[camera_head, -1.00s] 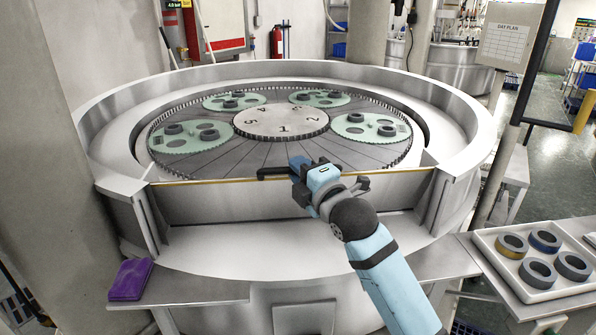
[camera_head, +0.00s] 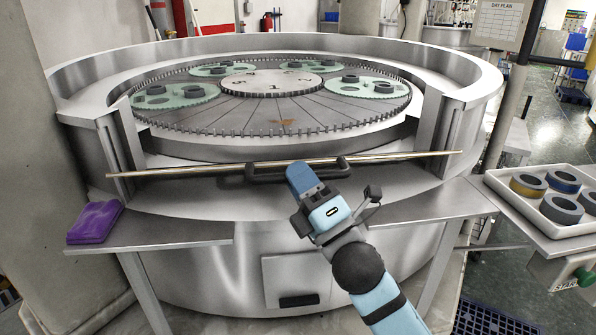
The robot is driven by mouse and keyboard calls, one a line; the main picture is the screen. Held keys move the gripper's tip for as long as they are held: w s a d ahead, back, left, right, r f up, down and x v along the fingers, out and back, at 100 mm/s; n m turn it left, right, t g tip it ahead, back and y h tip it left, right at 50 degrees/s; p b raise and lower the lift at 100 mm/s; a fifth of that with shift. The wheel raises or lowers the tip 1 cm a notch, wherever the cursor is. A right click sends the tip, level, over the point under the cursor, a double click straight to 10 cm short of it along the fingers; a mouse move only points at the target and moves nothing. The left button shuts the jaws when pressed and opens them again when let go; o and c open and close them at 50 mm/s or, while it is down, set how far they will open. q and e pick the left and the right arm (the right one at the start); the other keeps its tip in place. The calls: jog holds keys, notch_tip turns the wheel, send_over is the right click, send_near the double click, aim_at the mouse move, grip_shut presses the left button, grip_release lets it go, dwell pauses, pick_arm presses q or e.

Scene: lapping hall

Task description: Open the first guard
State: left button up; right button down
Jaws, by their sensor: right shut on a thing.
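The first guard (camera_head: 200,169) is in the head view at the front of the round lapping machine (camera_head: 75,88). It shows as a thin, nearly edge-on panel with a brass-coloured edge, slightly tilted, across the front opening. Its dark bar handle (camera_head: 262,174) sits at the middle. My right gripper (camera_head: 306,180) is shut on the handle; its fingers hide the handle's middle part. The opening above the guard is clear, and the toothed plate with green carriers (camera_head: 176,97) shows behind it. My left gripper is not in view.
A purple cloth (camera_head: 95,222) lies on the left ledge (camera_head: 190,232). A white tray (camera_head: 512,201) with several dark rings stands on the right. A green button (camera_head: 583,276) is at the lower right. The right ledge (camera_head: 430,204) is bare.

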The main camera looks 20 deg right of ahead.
jog(key=shift+s+f, duration=0.15)
jog(key=shift+f, duration=0.35)
